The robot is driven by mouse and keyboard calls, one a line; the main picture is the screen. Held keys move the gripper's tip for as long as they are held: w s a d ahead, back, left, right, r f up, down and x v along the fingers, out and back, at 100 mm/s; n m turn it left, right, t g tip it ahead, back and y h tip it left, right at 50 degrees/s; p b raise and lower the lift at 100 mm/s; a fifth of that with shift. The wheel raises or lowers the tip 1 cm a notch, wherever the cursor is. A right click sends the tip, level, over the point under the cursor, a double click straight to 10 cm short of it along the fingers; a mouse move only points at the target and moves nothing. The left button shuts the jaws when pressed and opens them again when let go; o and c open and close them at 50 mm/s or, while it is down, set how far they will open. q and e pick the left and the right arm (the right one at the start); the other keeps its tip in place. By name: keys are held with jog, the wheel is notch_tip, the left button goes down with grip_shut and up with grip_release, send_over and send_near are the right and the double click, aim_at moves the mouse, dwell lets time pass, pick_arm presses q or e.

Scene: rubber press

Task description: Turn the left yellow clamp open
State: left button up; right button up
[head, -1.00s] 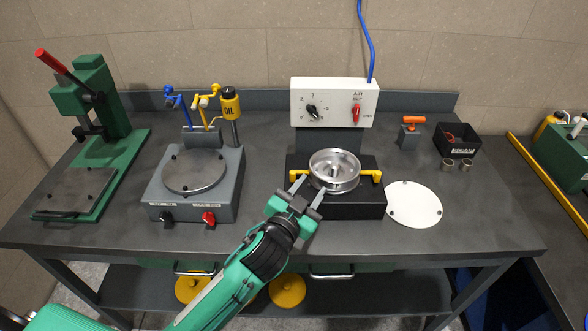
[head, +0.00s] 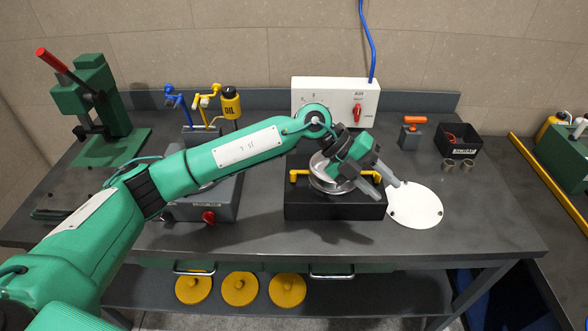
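The left yellow clamp (head: 294,177) stands at the left side of the black press base (head: 320,208), its bar pointing right toward the round metal mould (head: 322,172). My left arm reaches across from the left over the bench. My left gripper (head: 383,189) is over the right part of the mould and base, its fingers spread apart and pointing down to the right. It is clear of the left clamp. I cannot see anything held between the fingers. My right gripper is out of view.
The white control box (head: 340,90) with a red switch stands behind the press. A white round plate (head: 415,207) lies right of the base. A grey plate unit with a red knob (head: 208,217) is partly under my arm. The bench front right is clear.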

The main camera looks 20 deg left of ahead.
pick_arm(q)
jog(key=w+a+t+y, duration=0.1)
jog(key=w+a+y, duration=0.4)
jog(key=a, duration=0.3)
notch_tip(320, 180, up, 3)
jog(key=n+y, duration=0.3)
jog(key=y, duration=0.3)
send_over(293, 172)
jog(key=shift+t, duration=0.4)
notch_tip(293, 172, down, 12)
jog(key=p, duration=0.4)
jog(key=shift+r, duration=0.25)
jog(key=shift+f, duration=0.7)
grip_shut()
